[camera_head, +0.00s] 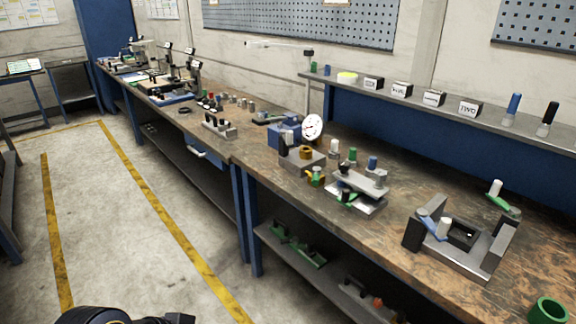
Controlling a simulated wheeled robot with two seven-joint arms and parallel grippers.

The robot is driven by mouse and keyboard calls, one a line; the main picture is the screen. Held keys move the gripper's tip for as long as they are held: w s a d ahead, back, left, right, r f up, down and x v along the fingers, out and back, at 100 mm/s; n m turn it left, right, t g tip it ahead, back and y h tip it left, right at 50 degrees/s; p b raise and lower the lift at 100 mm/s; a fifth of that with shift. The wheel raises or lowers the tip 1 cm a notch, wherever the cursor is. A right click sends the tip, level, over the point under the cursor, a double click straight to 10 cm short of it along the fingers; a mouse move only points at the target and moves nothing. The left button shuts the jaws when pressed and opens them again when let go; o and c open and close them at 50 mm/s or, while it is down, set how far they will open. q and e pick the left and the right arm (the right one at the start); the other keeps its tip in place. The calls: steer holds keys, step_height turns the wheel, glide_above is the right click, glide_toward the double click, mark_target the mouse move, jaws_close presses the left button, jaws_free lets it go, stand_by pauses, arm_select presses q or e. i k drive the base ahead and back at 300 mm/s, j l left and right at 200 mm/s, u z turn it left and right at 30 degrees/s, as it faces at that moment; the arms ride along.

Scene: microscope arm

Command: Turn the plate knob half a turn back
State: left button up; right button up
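I cannot tell for sure which part is the plate knob. A device with a flat grey plate (360,181) stands on the workbench right of centre. It has a green part under it and small upright knob-like parts around it. A grey bracket fixture (476,262) with black end blocks, a blue lever and a white knob (445,228) stands farther right near the front edge. A dark part of my own body is at the bottom left edge.
A long workbench (262,163) runs from far left to the right, with a shelf (420,108) of labelled boxes behind it. A round white dial (312,128) stands mid-bench. A green ring (548,310) is at the lower right. The floor (130,220) in front is clear.

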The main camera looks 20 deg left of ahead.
mark_target(344, 166)
steer(key=u, duration=0.15)
steer(key=i+j+z, duration=0.3)
steer(key=i+j, duration=0.25)
steer(key=i, duration=0.25)
steer(key=i+j+z, duration=0.35)
steer(key=i+j, duration=0.35)
